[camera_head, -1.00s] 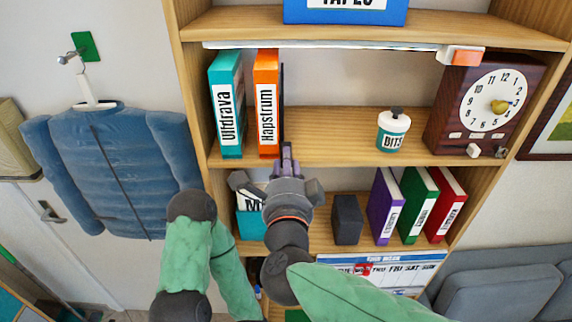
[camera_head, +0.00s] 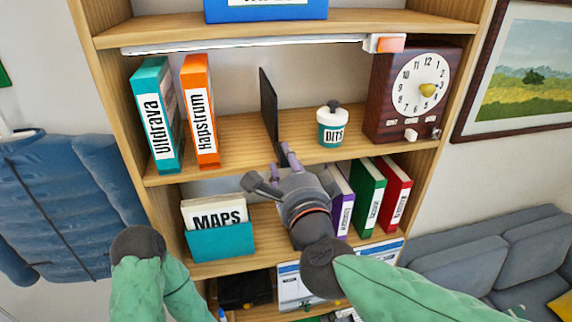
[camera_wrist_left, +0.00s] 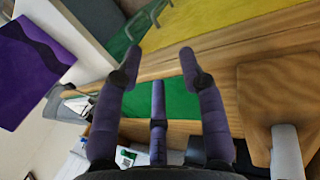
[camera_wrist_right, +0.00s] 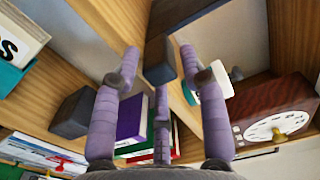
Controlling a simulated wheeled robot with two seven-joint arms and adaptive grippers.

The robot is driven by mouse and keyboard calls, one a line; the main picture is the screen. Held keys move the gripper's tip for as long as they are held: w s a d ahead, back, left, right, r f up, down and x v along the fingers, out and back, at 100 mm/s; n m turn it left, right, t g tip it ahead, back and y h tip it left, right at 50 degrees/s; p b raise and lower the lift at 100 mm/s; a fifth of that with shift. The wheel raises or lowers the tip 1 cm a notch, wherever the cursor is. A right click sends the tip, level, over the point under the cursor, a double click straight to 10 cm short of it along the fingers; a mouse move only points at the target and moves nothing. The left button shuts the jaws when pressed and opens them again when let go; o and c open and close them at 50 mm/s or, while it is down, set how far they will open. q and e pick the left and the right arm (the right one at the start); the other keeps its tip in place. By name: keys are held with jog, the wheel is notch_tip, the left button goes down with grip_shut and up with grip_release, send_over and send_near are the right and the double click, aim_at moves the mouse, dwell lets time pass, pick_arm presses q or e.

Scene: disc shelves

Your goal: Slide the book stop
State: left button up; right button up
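The book stop (camera_head: 268,103) is a thin dark upright plate on the middle shelf, right of the orange Hapstrum binder (camera_head: 200,112) with a clear gap between them. My right gripper (camera_head: 285,152) is at its lower front edge. In the right wrist view, the stop (camera_wrist_right: 160,60) stands between the spread fingers of my right gripper (camera_wrist_right: 160,62), which is open; contact is hard to tell. My left gripper (camera_wrist_left: 160,58) is open and empty in the left wrist view; the head view shows only its arm.
A teal Uldrava binder (camera_head: 157,117) stands left of the orange one. A BITS jar (camera_head: 332,126) and a wooden clock (camera_head: 384,100) stand to the stop's right, with bare shelf before the jar. Below are a MAPS holder (camera_head: 220,243) and several binders.

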dwell(0.3)
jog(key=v, duration=1.2)
